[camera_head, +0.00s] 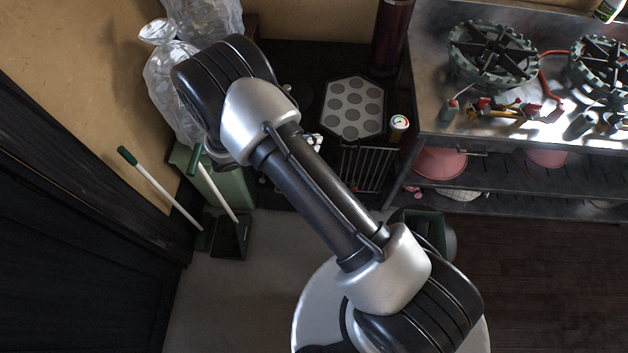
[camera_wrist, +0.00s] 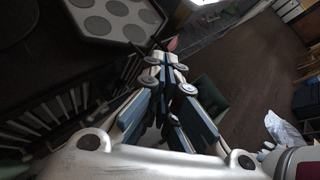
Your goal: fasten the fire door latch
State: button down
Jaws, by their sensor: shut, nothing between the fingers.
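My gripper (camera_wrist: 166,66) shows in the wrist view with its fingertips together and nothing between them. It is over the floor area near a dark grate and a hexagonal plate, and touches neither as far as I can see. In the head view my arm crosses the middle and the gripper is hidden. A dark panelled surface (camera_head: 75,235), which may be the fire door, fills the lower left of the head view. No latch can be made out in either view.
A green-handled broom (camera_head: 155,187) and dustpan (camera_head: 229,238) stand beside the dark panel. Clear plastic bags (camera_head: 165,75) lie behind my arm. A metal bench (camera_head: 432,110) with burners (camera_head: 493,52) is at right. The hexagonal plate (camera_head: 352,108) lies at the back. Grey floor (camera_head: 235,300) is clear.

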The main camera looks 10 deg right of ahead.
jog(key=s+a+f+n+t, duration=0.1)
jog(key=s+f+n+t, duration=0.2)
jog(key=f+n, duration=0.4)
jog(key=s+a+f+n+t+y+b, duration=0.1)
jog(key=s+f+n+t, duration=0.2)
jog(key=f, duration=1.8)
jog(key=n+t, duration=0.1)
jog(key=n, duration=0.3)
jog(key=shift+a+n+y, duration=0.2)
jog(key=shift+n+y, duration=0.1)
jog(key=shift+n, duration=0.1)
jog(key=shift+f, duration=0.15)
jog(key=b+x, duration=0.3)
jog(key=x, duration=0.7)
jog(key=w+a+r, duration=0.2)
jog(key=a, duration=0.1)
jog(key=shift+r, duration=0.25)
jog(key=shift+r, duration=0.1)
jog(key=shift+a+m+y+p, duration=0.15)
jog(key=shift+m+y+p, duration=0.25)
jog(key=shift+m+p, duration=0.15)
